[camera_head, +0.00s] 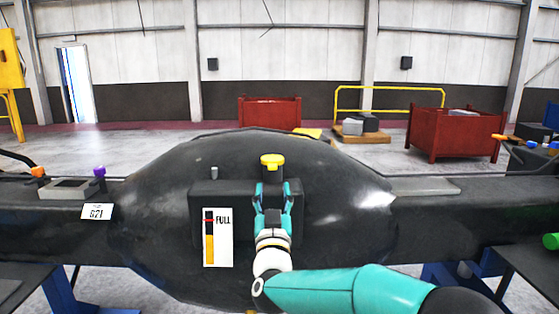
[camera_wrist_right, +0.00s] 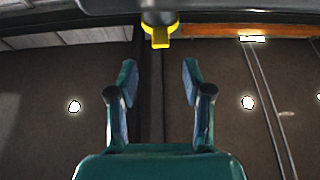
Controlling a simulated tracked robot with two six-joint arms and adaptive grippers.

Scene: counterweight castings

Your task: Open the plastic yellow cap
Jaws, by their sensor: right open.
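The yellow cap (camera_head: 272,161) sits on a short black neck at the top of a dark box on the big black casting (camera_head: 330,190). In the right wrist view the cap (camera_wrist_right: 160,36) shows at the top centre, beyond the fingertips. My right gripper (camera_head: 272,190) is just below the cap in the head view, its teal fingers apart and pointing up at it. In the wrist view the right gripper (camera_wrist_right: 158,75) is open, with nothing between its fingers and a gap to the cap. My left gripper is out of view.
A gauge label marked FULL (camera_head: 217,237) is left of my right gripper. An orange knob (camera_head: 38,172) and a purple knob (camera_head: 99,171) stand on the left beam. Red bins (camera_head: 450,135) and a yellow rail (camera_head: 390,88) are far behind on the floor.

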